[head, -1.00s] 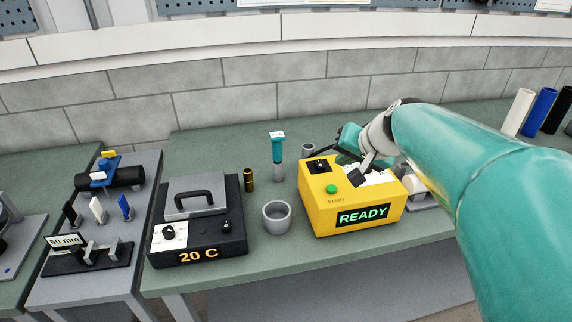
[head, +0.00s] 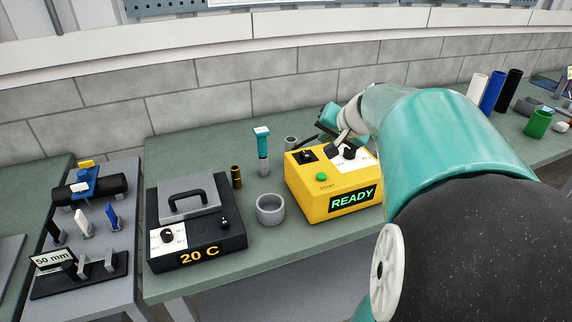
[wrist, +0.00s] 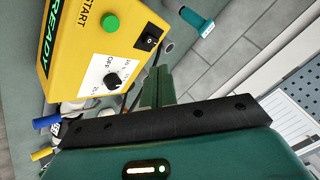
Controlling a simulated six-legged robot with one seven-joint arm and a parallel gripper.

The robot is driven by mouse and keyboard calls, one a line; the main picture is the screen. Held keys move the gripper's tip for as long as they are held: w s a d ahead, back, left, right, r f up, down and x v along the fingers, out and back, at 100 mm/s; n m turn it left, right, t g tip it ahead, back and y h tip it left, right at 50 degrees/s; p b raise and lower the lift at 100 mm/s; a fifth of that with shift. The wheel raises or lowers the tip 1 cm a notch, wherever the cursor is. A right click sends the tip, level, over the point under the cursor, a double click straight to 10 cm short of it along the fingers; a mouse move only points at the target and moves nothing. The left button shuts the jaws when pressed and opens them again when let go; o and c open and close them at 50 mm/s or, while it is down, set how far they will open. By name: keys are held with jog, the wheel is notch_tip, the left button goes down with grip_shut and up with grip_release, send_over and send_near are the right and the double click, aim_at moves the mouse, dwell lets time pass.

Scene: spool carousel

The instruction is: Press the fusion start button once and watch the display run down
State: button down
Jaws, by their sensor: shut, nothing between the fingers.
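The yellow fusion box (head: 308,205) stands on the green bench in the head view. Its green start button (head: 321,177) is on the top face, and its front display (head: 352,198) reads READY in green. In the wrist view the box (wrist: 88,45) is turned sideways, with the start button (wrist: 111,23) and part of the display (wrist: 49,38) at upper left. My gripper (wrist: 160,82) is shut and empty. Its fingertips appear beside the box, near the switch and knob edge, apart from the button. In the head view my arm hides much of the box's right side.
The box also carries a black knob (head: 350,152) and a black switch (head: 305,156). Left of it are a grey ring (head: 270,209), a teal-handled tool (head: 262,150) and a black heater (head: 197,240) reading 20 C. Coloured pipes (head: 493,92) stand at right.

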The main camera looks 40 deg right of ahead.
aim_at(323, 177)
jog(key=shift+d+f, duration=0.1)
jog(key=shift+f, duration=4.25)
jog(key=shift+f, duration=0.1)
jog(key=shift+f, duration=0.35)
jog(key=shift+f, duration=0.45)
jog(key=shift+r, duration=0.9)
